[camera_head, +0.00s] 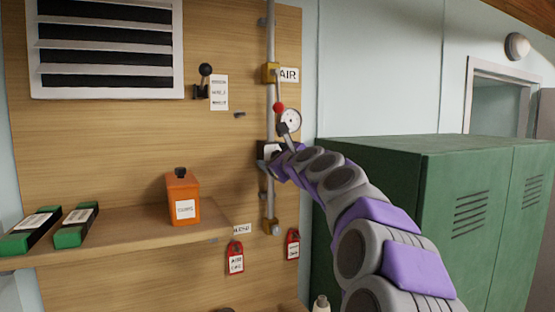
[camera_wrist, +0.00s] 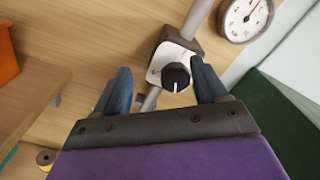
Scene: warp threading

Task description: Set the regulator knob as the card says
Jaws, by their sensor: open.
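The regulator knob (camera_wrist: 176,76) is black and round with a white pointer line, on a pale plate (camera_wrist: 170,57) fixed to the pipe. In the wrist view its line points toward the bottom of the picture. My gripper (camera_wrist: 160,66) is open, with one finger on each side of the knob; the knob sits closer to the right finger. I cannot tell whether that finger touches it. In the head view my gripper (camera_head: 269,158) is at the regulator and hides most of it. A white card (camera_head: 219,92) hangs on the board; its print is too small to read.
A pressure gauge (camera_head: 290,120) with a red needle is just above the regulator. A red-tipped valve lever (camera_head: 278,106) is on the pipe (camera_head: 270,40). The shelf (camera_head: 130,232) holds an orange can (camera_head: 183,199). Green lockers (camera_head: 480,190) stand right of my arm.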

